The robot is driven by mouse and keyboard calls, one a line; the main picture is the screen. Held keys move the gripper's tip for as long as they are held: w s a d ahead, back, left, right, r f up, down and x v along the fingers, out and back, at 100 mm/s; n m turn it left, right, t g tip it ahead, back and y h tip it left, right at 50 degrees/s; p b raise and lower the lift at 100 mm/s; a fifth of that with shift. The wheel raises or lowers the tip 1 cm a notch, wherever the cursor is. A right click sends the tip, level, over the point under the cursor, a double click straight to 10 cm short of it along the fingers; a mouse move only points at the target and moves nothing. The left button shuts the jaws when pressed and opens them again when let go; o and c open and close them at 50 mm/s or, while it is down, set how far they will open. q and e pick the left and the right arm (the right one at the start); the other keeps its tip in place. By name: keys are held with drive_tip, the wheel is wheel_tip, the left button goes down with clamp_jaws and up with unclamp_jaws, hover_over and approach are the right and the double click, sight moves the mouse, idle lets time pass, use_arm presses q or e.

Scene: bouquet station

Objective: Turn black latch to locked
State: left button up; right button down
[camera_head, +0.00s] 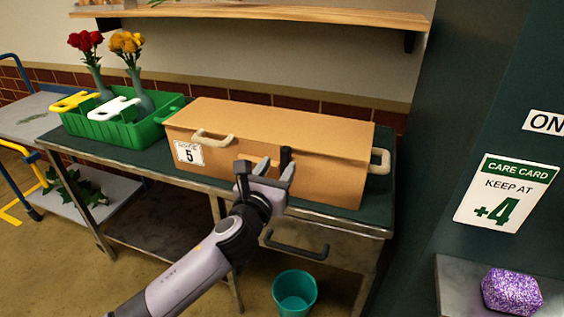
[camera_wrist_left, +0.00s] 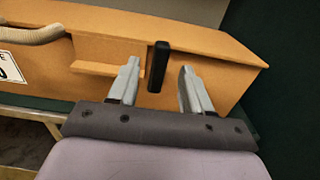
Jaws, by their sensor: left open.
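The black latch (camera_head: 286,154) is a short upright bar on the front of a large tan box (camera_head: 345,172). In the left wrist view the latch (camera_wrist_left: 158,66) stands nearly vertical between my two fingers, with a gap on each side. My left gripper (camera_head: 266,168) is open and empty in front of the box. In the head view it partly covers the box front and the latch's lower part. My right gripper is not in view.
The box has pale handles (camera_head: 214,138) and stands on a green-topped table (camera_head: 225,183). A green caddy (camera_head: 122,130) with flower vases is at left. A teal bucket (camera_head: 295,293) is below. A dark cabinet (camera_head: 470,110) stands at right.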

sight(284, 158)
use_arm(q)
drive_tip(key=shift+x, duration=1.75)
clamp_jaws()
